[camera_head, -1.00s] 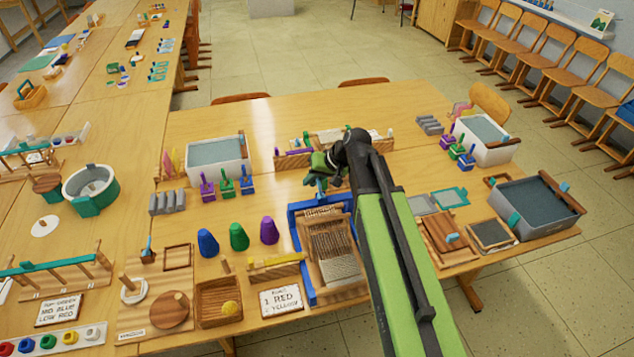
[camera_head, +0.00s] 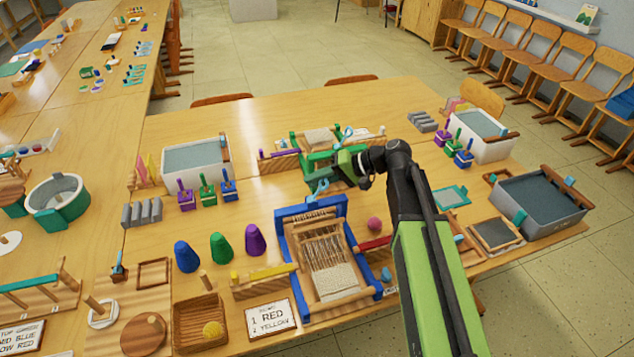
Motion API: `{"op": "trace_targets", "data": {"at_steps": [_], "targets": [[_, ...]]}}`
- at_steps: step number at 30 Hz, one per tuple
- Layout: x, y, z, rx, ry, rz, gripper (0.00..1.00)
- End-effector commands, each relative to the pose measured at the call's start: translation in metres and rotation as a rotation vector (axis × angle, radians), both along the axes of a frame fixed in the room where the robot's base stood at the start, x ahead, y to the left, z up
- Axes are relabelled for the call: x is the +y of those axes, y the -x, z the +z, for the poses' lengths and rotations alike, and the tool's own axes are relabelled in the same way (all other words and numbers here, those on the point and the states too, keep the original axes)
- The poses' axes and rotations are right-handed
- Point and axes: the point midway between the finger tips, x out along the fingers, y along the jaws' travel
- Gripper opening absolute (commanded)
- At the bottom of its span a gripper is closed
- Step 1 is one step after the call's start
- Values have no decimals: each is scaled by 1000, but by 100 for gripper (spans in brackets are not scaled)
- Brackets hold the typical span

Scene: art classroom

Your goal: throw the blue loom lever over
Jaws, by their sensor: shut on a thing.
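The blue loom (camera_head: 290,235) stands near the table's front edge, with pale threads and a woven patch inside its frame. Its light blue lever (camera_head: 318,188) sticks up by the far top bar, leaning. My gripper (camera_head: 328,179) comes in from the right above that bar and is shut at the lever. The exact contact is small and partly hidden by the green jaws.
A green loom (camera_head: 296,139) stands close behind my gripper. A red bar (camera_head: 375,243) and a pink ball (camera_head: 375,224) lie right of the blue loom.

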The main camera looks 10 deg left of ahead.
Motion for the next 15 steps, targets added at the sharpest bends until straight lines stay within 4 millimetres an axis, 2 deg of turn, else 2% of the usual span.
{"op": "trace_targets", "data": {"at_steps": [15], "targets": [[14, 8, 0, 2, 2, 26, 0]]}}
